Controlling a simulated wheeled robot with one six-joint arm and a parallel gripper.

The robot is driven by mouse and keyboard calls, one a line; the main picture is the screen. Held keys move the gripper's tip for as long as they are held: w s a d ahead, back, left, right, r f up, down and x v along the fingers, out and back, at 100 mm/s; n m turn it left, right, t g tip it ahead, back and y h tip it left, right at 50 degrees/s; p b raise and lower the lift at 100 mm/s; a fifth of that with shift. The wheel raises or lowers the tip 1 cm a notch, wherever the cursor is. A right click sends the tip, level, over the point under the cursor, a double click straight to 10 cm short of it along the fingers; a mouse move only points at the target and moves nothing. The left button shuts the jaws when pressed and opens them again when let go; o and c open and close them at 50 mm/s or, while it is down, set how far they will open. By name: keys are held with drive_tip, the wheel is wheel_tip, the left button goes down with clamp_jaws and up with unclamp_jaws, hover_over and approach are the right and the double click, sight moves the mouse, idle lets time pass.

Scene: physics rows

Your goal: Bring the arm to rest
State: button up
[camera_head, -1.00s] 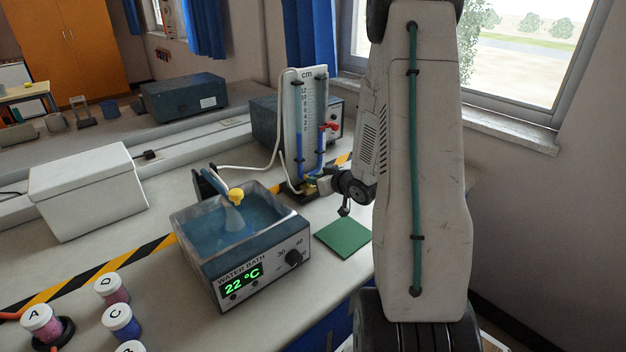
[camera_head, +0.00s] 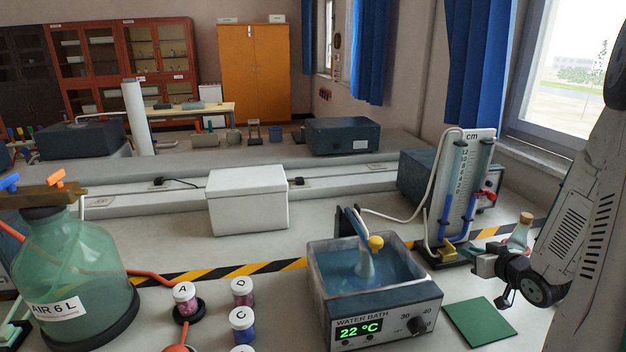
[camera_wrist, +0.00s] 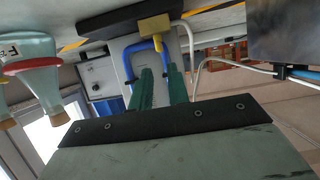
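My arm reaches in along the right edge of the head view. My gripper (camera_head: 482,262) is low over the bench, close to the foot of the cm-scale manometer (camera_head: 462,188). In the wrist view its two green fingers (camera_wrist: 160,78) stand apart with a gap between them and nothing held. The manometer's blue tubes and brass foot (camera_wrist: 154,28) show beyond the fingers, with the picture turned over. I cannot tell from the head view whether the gripper touches anything.
A corked flask (camera_head: 518,236) stands just beyond my gripper. The water bath (camera_head: 385,307), reading 22 °C, holds a flask with a yellow knob (camera_head: 376,242). A green pad (camera_head: 478,322), white box (camera_head: 248,205), lettered jars (camera_head: 241,292) and AIR 6 L bottle (camera_head: 65,270) share the bench.

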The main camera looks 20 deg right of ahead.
drive_tip(key=s+d+f+g, duration=0.1)
drive_tip(key=f, duration=0.1)
drive_tip(key=s+d+f+m+g+h, duration=0.1)
drive_tip(key=s+f+g, duration=0.1)
drive_tip(key=s+d+f+g, duration=0.1)
drive_tip(key=s+f+g, duration=0.1)
drive_tip(key=shift+s+m+h, duration=0.2)
drive_tip(key=shift+m+h, duration=0.1)
drive_tip(key=shift+h, duration=0.1)
drive_tip(key=shift+s+r+g+h, duration=0.15)
drive_tip(key=shift+s+g+h, duration=0.15)
drive_tip(key=shift+s+g, duration=0.65)
drive_tip(key=s+a+r+g, duration=0.1)
drive_tip(key=s+a+r+m+g, duration=0.1)
drive_tip(key=s+r+g, duration=0.1)
drive_tip(key=shift+s+a, duration=0.25)
drive_tip(key=s+a+r+n+y, duration=0.1)
drive_tip(key=s+a+r, duration=0.3)
drive_tip(key=a+r, duration=0.3)
drive_tip(key=s+a+r+n+g+y, duration=0.1)
drive_tip(key=s+a+r, duration=0.3)
drive_tip(key=a, duration=0.9)
drive_tip(key=s+a+r+n+g+y, duration=0.1)
drive_tip(key=s+a+r, duration=0.3)
drive_tip(key=a+r, duration=0.6)
drive_tip(key=shift+s+a+r, duration=0.15)
drive_tip(key=shift+s+a, duration=0.15)
drive_tip(key=shift+a, duration=0.3)
